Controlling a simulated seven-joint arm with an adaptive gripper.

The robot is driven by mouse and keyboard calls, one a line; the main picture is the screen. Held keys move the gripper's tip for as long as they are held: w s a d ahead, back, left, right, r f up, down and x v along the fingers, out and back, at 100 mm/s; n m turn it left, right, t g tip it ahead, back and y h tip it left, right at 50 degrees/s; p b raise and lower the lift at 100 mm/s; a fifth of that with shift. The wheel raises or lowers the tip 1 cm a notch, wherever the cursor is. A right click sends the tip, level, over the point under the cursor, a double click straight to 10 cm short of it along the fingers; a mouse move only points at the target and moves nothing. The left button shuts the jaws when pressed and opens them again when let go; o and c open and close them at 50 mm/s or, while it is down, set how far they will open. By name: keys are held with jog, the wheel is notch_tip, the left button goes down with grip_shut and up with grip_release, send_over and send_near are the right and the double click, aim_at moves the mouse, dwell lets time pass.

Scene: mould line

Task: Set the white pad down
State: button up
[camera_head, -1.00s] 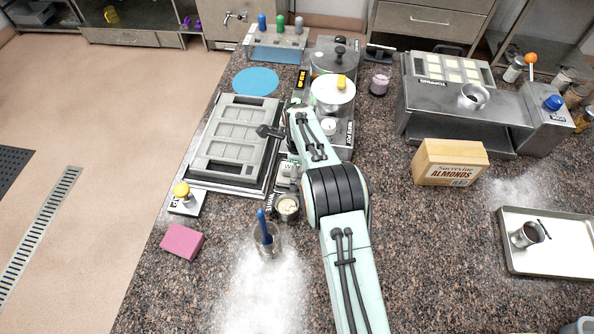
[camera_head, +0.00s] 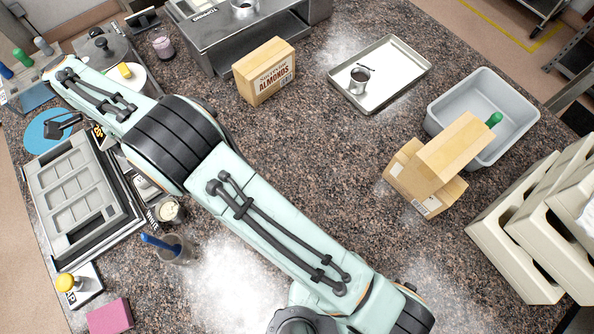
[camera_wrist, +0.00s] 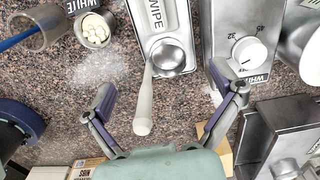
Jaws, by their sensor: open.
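In the wrist view my gripper (camera_wrist: 162,85) is open, its two dark fingers spread wide with nothing gripped. Between and below the fingertips is a plate labelled WIPE (camera_wrist: 157,16), with a round metal piece (camera_wrist: 168,54) on it. A pale rod-like handle (camera_wrist: 143,112) extends from beside that piece into the space between the fingers, touching neither. I cannot tell whether this pale-handled thing is the white pad. In the head view my arm hides most of this spot, and I cannot make out the fingers there.
A pot of white pieces (camera_wrist: 95,29) and a beaker with a blue tool (camera_wrist: 35,27) stand left of the plate. A dial unit (camera_wrist: 240,45) stands close on the right.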

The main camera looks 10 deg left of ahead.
jog(key=w+d+r+n, duration=0.2)
jog(key=d+r, duration=0.2)
jog(key=d, duration=0.5)
jog(key=w+d+r+n, duration=0.15)
jog(key=d+r, duration=0.25)
jog(key=d, duration=0.5)
jog(key=w+d+r+n, duration=0.1)
jog(key=w+d+r, duration=0.1)
jog(key=d+r, duration=0.5)
jog(key=s+d+f+n, duration=0.2)
jog(key=s+d, duration=0.6)
jog(key=d, duration=0.1)
jog(key=s+d+f+n, duration=0.3)
jog(key=s+d, duration=0.5)
jog(key=d, duration=0.1)
jog(key=shift+s+d+y, duration=0.3)
jog(key=shift+y, duration=0.1)
